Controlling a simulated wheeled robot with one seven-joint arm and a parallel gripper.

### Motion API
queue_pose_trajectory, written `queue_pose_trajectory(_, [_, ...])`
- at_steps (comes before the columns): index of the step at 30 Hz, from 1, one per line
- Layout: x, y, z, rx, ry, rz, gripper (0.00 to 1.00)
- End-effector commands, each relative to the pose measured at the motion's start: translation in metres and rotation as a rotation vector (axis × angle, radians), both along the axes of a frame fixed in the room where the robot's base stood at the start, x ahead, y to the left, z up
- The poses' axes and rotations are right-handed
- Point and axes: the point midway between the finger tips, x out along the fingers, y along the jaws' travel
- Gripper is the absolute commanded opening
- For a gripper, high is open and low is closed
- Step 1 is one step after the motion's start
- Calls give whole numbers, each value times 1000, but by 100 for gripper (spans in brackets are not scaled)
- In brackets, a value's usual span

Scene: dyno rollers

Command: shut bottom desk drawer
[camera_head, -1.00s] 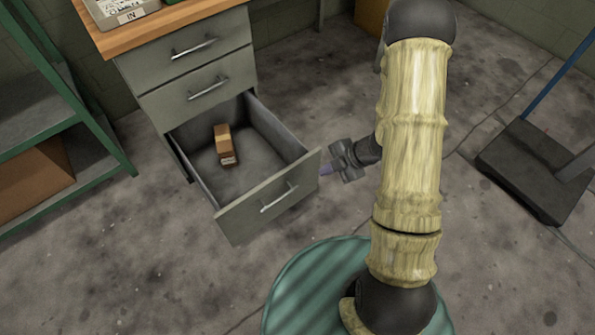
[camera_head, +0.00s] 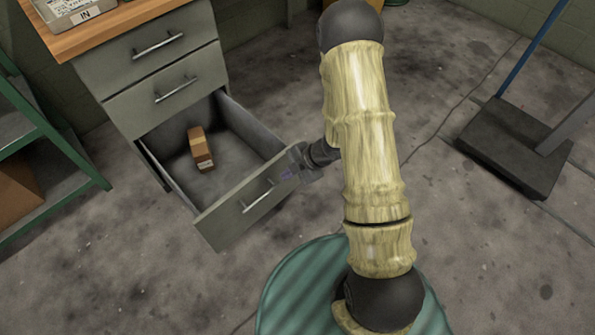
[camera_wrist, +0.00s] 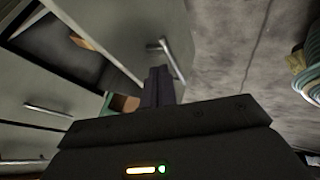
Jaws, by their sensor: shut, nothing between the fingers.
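The bottom desk drawer (camera_head: 226,217) is pulled well out of the grey desk cabinet (camera_head: 110,83). A small brown box (camera_head: 200,149) with a tan band lies inside it. The drawer's front panel has a silver handle (camera_head: 257,196). My gripper (camera_head: 287,173) is shut and empty, at the right end of the drawer front, on its outer side. In the wrist view the closed fingers (camera_wrist: 158,86) appear beside the drawer front (camera_wrist: 112,32) and its handle (camera_wrist: 165,52). I cannot tell whether they touch the panel.
The two upper drawers (camera_head: 165,92) are shut. A wooden desktop (camera_head: 120,22) holds a tray (camera_head: 75,12) marked IN. Green shelving (camera_head: 60,140) stands at the left. A dark platform (camera_head: 510,148) with a blue post stands at the right.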

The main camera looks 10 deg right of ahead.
Motion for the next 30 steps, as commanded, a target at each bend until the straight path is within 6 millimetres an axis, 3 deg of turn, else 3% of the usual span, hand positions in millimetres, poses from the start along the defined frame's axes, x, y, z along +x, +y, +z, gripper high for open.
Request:
queue_pose_trajectory(1, [1,6,-13,0,1,3,0])
queue_pose_trajectory(9, [32,26,-8,0,-2,2,0])
queue_pose_trajectory(30, [40,36,-4,1,0,2,0])
